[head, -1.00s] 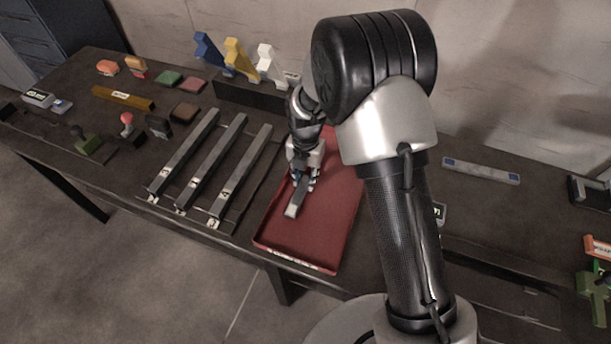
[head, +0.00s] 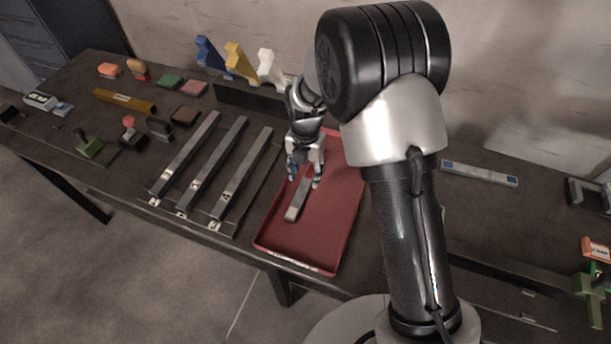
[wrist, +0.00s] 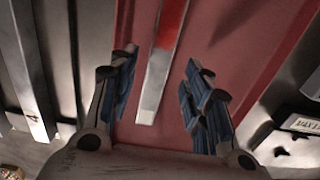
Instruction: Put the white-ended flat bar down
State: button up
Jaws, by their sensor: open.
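The flat bar (head: 297,203) lies in the red tray (head: 338,215), lengthwise along its left half. In the wrist view the bar (wrist: 157,75) runs up the picture between my fingers, with a pale end at the bottom and a reddish tint higher up. My gripper (head: 304,176) is open over the bar's far part, one finger on each side. In the wrist view both blue-padded fingers of my gripper (wrist: 163,90) stand apart from the bar, with red tray floor showing between. The bar's far end is hidden by the gripper in the head view.
Several long grey bars (head: 213,168) lie on a rack left of the tray. Stamps (head: 128,128) and coloured blocks are farther left. Blue, yellow and white stands (head: 238,62) are at the back. A pale flat bar (head: 480,173) lies to the right of my arm.

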notch_tip(320, 180, up, 8)
jog(key=r+p, duration=0.1)
jog(key=p, duration=0.1)
notch_tip(320, 180, up, 10)
jog(key=m+t, duration=0.1)
jog(key=m, duration=0.6)
send_over(306, 183)
jog(key=s+d, duration=0.4)
jog(key=d, duration=0.1)
jog(key=s+d+r+m+t, duration=0.1)
jog(key=s+d+r+m, duration=0.2)
jog(key=s+m, duration=0.4)
jog(key=s+d+r+m+t, duration=0.1)
jog(key=s+d+r+m, duration=0.2)
jog(key=s+m, duration=0.4)
jog(key=s+d+r+m+t, duration=0.1)
jog(key=s+d+r+m, duration=0.3)
jog(key=s+m, duration=0.4)
jog(key=m, duration=0.3)
jog(key=shift+r+t, duration=0.2)
jog(key=shift+t, duration=0.1)
